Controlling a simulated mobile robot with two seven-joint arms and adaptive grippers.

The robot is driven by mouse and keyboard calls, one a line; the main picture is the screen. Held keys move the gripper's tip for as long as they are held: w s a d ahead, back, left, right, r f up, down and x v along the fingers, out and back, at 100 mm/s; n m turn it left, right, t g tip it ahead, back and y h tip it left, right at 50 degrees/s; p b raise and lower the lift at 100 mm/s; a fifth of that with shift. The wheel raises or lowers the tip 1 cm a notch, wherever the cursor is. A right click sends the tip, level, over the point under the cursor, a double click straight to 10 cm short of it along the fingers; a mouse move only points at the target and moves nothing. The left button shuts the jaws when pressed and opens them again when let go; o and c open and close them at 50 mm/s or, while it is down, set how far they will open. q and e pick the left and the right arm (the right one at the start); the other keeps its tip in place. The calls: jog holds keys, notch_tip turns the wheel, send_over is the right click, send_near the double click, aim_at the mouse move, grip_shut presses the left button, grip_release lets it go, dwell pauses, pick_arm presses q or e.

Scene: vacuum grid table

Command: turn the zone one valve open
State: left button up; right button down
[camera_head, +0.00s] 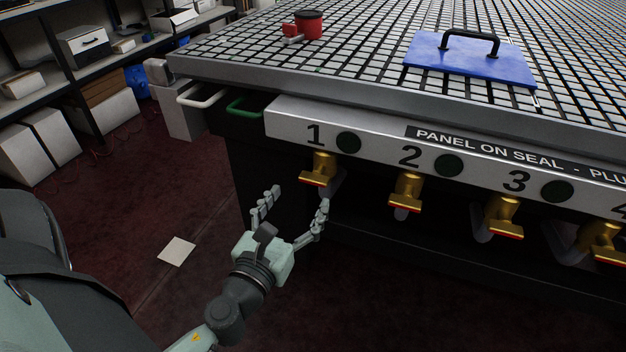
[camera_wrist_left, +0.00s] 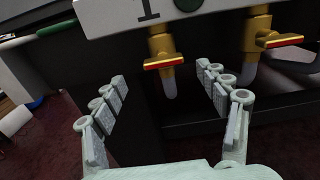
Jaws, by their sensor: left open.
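The zone one valve (camera_head: 319,170) is brass-yellow with a red-edged lever. It hangs under the number 1 label (camera_head: 315,134) on the table's front panel, and its lever lies crosswise. My left gripper (camera_head: 295,199) is open and empty, below and to the left of this valve in the head view. In the left wrist view, the zone one valve (camera_wrist_left: 163,55) sits beyond and above the fingertips, roughly between the two open fingers (camera_wrist_left: 166,85). No finger appears to touch it. My right gripper is not in view.
Valves two (camera_head: 406,188), three (camera_head: 502,213) and another to the right hang in a row under the panel. A blue plate with a black handle (camera_head: 470,65) and a red cup-like part (camera_head: 308,25) sit on the grid table (camera_head: 250,52). Shelves (camera_head: 60,62) stand at left.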

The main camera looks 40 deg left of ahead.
aim_at(312, 182)
pick_arm(q)
jog(key=x, duration=0.2)
jog(key=p+x, duration=0.1)
jog(key=x, duration=0.1)
jog(key=p+x, duration=0.1)
jog(key=x, duration=0.1)
jog(key=shift+w+d+r, duration=0.15)
jog(key=shift+w+d, duration=0.05)
jog(key=shift+d, duration=0.05)
jog(key=shift+w+a, duration=0.2)
jog(key=shift+w, duration=0.45)
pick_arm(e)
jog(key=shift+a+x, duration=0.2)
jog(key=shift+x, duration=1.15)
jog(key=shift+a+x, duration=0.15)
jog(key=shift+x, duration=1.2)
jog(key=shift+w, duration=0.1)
pick_arm(q)
jog(key=c, duration=1.2)
